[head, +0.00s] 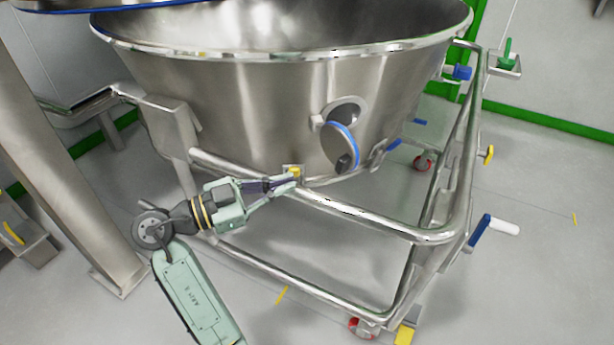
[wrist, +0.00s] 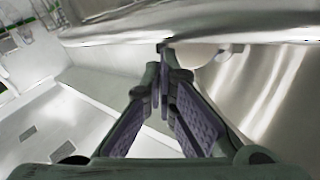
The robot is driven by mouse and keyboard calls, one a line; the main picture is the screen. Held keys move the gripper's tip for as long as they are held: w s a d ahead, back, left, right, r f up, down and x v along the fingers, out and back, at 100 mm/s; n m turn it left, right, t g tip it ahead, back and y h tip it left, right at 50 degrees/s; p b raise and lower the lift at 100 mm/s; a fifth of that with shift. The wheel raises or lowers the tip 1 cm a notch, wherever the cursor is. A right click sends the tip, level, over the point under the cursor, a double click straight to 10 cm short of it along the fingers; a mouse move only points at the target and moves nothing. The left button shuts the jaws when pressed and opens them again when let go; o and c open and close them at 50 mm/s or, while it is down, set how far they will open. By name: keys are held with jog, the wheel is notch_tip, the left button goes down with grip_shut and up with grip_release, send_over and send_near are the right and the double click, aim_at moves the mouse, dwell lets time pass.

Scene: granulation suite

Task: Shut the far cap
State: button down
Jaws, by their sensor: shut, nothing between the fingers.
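A round steel cap (head: 341,147) with a blue rim stands swung open beside a round port (head: 347,112) in the side of the steel bowl. I cannot tell whether it is the far cap; no other open cap is clear. My gripper (head: 296,175) is shut and empty, low against the bowl's side, left of and below the cap and apart from it. Its tips are beside a small yellow piece (head: 294,171) near the frame rail; touching is unclear. In the wrist view, the closed fingers (wrist: 164,48) point towards the bowl's underside, with a pale round shape behind them.
The large bowl (head: 250,85) sits in a tubular frame (head: 350,212) with castors (head: 362,327). The rail runs below my gripper. A blue and white handle (head: 490,229) sticks out right. A steel post (head: 65,150) stands left.

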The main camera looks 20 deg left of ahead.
aim_at(315, 196)
notch_tip(315, 196, up, 8)
jog(key=s+m+g+y+p, duration=0.25)
jog(key=m+y+p, duration=0.25)
jog(key=m+p, duration=0.3)
jog(key=w+d+f+m+y+p, duration=0.1)
jog(key=d+f, duration=0.1)
jog(key=w+d+f+m+g+y+p, duration=0.1)
jog(key=d+f+p, duration=0.1)
jog(key=w+d+f+m+p, duration=0.2)
jog(key=f, duration=0.1)
jog(key=shift+w+d+f+g+y, duration=0.1)
jog(key=shift+g+y, duration=0.15)
jog(key=shift+y, duration=0.15)
jog(key=shift+w+d+p, duration=0.55)
jog(key=shift+w+p, duration=0.1)
jog(key=shift+w, duration=0.15)
jog(key=shift+w+d+p, duration=0.5)
jog(key=shift+w+p, duration=0.15)
jog(key=shift+w, duration=0.1)
jog(key=shift+w+d+b, duration=0.1)
jog(key=shift+b, duration=0.3)
